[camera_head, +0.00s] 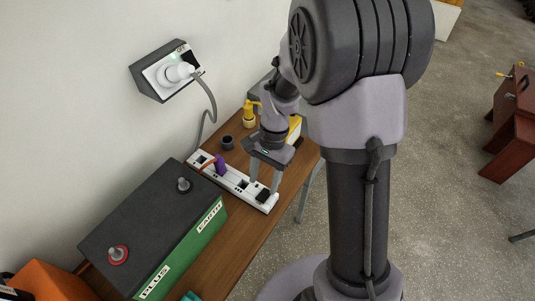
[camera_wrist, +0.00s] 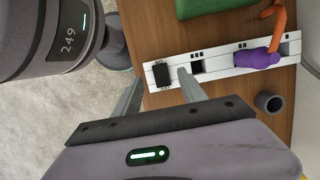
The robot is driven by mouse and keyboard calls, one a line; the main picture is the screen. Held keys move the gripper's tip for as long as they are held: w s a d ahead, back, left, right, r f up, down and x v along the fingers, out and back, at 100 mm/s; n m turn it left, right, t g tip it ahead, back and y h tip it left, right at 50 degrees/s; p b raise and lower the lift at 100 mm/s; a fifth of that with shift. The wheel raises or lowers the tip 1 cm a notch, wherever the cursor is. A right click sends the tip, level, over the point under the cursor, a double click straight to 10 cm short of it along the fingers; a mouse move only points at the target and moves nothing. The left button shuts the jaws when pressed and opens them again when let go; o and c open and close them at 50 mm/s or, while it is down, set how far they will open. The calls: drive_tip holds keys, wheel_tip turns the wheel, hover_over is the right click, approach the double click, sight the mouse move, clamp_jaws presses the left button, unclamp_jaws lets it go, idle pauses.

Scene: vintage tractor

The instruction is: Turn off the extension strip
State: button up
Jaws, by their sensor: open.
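The white extension strip (camera_head: 238,182) lies on the wooden table along the wall; it also crosses the wrist view (camera_wrist: 222,64). A black block, apparently its switch (camera_wrist: 161,75), sits at one end and shows at the strip's near end in the head view (camera_head: 263,195). A purple plug (camera_wrist: 256,58) with an orange part sits towards the strip's other end. My gripper (camera_head: 264,185) is open and empty, pointing down over the switch end. In the wrist view its fingertips (camera_wrist: 158,77) appear on either side of the black switch. I cannot tell whether they touch the strip.
A green and black battery box (camera_head: 155,220) stands on the table beside the strip. A small dark cup (camera_head: 228,142) and a yellow object (camera_head: 249,115) stand behind it.

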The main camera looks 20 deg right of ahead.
drive_tip(key=p+v, duration=0.3)
drive_tip(key=v, duration=0.9)
drive_tip(key=shift+r, duration=0.2)
drive_tip(key=s+a+r+n+t+b, duration=0.3)
drive_tip(key=s, duration=0.4)
drive_tip(key=s+a+r+n+t+b, duration=0.3)
drive_tip(key=s+a+t+b, duration=0.1)
drive_tip(key=s, duration=0.4)
drive_tip(key=shift+s+t, duration=0.3)
drive_tip(key=shift+s, duration=0.05)
drive_tip(key=shift+a, duration=0.1)
